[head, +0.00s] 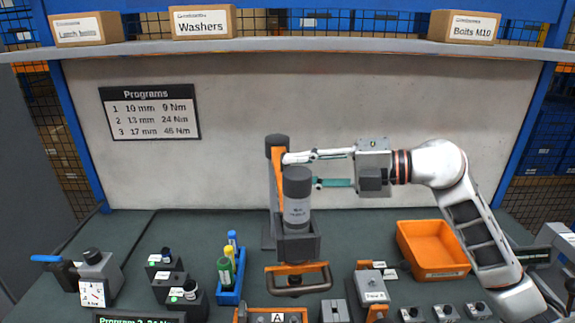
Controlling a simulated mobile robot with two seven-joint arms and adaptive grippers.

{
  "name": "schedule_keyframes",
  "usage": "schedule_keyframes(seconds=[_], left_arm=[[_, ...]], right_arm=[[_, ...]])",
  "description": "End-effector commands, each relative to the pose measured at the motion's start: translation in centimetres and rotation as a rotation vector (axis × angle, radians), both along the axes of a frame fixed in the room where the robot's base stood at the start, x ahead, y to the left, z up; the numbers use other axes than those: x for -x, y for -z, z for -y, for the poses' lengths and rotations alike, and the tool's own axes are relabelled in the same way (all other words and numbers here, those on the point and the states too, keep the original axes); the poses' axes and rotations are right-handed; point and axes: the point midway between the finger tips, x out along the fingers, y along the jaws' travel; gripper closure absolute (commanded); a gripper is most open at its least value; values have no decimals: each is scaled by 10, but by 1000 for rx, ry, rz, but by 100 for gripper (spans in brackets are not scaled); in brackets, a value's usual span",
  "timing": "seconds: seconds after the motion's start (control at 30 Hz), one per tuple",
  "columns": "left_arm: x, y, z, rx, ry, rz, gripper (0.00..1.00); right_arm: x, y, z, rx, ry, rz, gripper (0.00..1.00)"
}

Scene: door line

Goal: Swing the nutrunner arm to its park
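The nutrunner arm stands at the middle of the bench, with a dark post and an orange link (278,170). Its grey nutrunner (297,200) hangs upright, with a dark block below and a brown loop handle (298,278) at the bottom. My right gripper (300,170) comes in from the right at the height of the nutrunner's top. Its fingers are spread: the upper one reaches to the orange link, the lower teal-padded one ends beside the nutrunner. I cannot tell whether they touch. My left gripper is out of view. I cannot make out which place is the park.
An orange bin (432,250) stands right of the nutrunner. A grey labelled block (371,285) and an orange fixture marked A (258,314) are in front. A blue holder (230,285) with bottles and a dial gauge (95,285) stand left. A shelf (300,45) carries boxes above.

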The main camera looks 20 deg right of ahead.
Motion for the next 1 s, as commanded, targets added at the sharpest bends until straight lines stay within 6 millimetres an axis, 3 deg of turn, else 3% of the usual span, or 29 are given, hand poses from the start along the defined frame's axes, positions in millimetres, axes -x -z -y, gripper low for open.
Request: schedule_keyframes(seconds=[0.2,0.53,0.67,1.0], left_arm=[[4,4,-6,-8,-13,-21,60],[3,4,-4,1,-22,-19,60],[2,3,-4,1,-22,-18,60],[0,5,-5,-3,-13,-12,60]], right_arm=[[-12,3,-18,-1,0,0,72],[-14,5,-22,-1,0,-1,72],[-14,5,-22,-1,0,-1,100],[-14,6,-13,1,-3,-1,100]])
